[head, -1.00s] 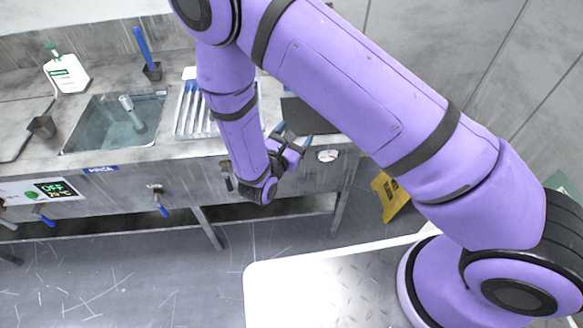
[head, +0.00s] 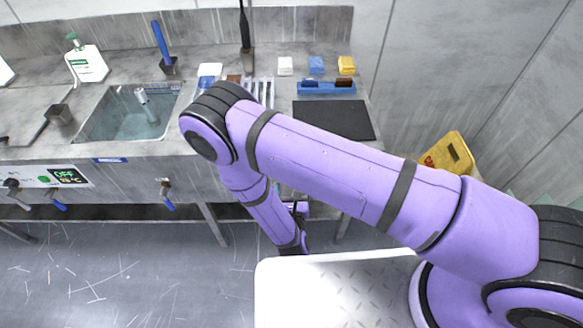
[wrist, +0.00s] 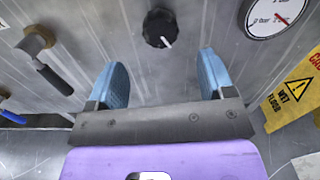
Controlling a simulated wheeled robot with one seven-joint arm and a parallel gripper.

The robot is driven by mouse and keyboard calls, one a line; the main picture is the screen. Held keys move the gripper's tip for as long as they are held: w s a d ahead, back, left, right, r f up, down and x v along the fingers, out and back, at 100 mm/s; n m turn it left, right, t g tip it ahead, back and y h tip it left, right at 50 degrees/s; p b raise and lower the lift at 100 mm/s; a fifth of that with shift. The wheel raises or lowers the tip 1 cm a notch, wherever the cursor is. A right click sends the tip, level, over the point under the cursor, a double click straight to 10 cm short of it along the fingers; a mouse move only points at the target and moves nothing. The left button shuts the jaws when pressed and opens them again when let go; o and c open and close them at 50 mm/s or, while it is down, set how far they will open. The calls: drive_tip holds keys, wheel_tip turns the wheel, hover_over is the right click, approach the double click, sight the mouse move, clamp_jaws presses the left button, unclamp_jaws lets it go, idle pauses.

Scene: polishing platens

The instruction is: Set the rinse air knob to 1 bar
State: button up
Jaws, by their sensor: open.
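A round black knob (wrist: 159,28) with a white pointer mark is on the grey metal front panel in the wrist view. Its mark points down and to the right. A round white gauge (wrist: 272,16) with a red needle is to its right, cut off by the top edge; I cannot read its value surely. My gripper (wrist: 164,80) is open, with two blue fingertips apart and nothing between them. The knob lies beyond the gap between the fingertips, apart from them. In the head view my arm hides the knob and gauge, and most of my gripper.
A valve with a dark lever (wrist: 46,60) is left of the knob. A yellow wet-floor sign (wrist: 297,88) stands at right, also in the head view (head: 449,153). The sink (head: 128,112), a black mat (head: 333,120) and a blue tray (head: 326,87) are on the counter.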

drive_tip(key=w, duration=0.8)
drive_tip(key=shift+d, duration=0.15)
drive_tip(key=c, duration=0.9)
drive_tip(key=shift+n, duration=0.4)
drive_tip(key=n, duration=2.3)
drive_tip(key=shift+f, duration=0.25)
